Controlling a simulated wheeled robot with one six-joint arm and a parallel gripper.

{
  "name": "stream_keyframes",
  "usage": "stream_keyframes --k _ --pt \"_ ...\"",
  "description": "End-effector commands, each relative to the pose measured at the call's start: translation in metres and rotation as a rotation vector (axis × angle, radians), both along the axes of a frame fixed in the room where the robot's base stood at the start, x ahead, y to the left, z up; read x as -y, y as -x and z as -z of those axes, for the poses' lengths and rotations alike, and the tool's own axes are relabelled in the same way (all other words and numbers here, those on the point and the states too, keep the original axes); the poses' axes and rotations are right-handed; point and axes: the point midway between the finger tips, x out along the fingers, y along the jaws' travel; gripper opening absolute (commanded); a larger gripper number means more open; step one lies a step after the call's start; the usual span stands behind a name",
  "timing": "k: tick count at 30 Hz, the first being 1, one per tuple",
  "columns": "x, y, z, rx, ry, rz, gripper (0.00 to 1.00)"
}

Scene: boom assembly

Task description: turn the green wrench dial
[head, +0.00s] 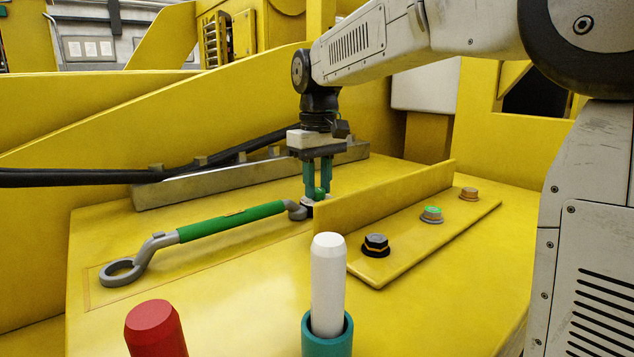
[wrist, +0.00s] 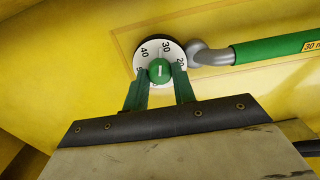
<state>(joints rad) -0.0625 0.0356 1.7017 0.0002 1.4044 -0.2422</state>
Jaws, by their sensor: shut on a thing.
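The wrench (head: 231,221) has a green grip and grey ends, and lies on the yellow deck with its ring end at the left. Its dial has a white numbered face (wrist: 146,53) and a green knob (wrist: 159,70) with a white mark. The numbers 40, 30 and 20 show on the face. My gripper (head: 318,192) points down at the wrench's right end, its green fingers on the knob. In the wrist view, the fingers (wrist: 160,88) are shut on the knob from both sides. The lower part of the dial face is hidden by the knob and fingers.
A yellow upright plate (head: 385,197) stands close to the right of the dial. A white cylinder (head: 328,285) in a teal holder and a red cylinder (head: 155,328) stand in front.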

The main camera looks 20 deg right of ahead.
Motion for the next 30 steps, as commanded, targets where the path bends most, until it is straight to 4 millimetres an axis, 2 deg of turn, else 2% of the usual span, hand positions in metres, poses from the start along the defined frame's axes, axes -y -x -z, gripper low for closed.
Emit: stream_keyframes --k 18,30 --pt "-0.0001 0.0001 -0.0005 0.001 0.000 -0.557 0.03" --pt "-0.0002 0.0002 -0.0006 0.001 0.000 -0.758 0.03"
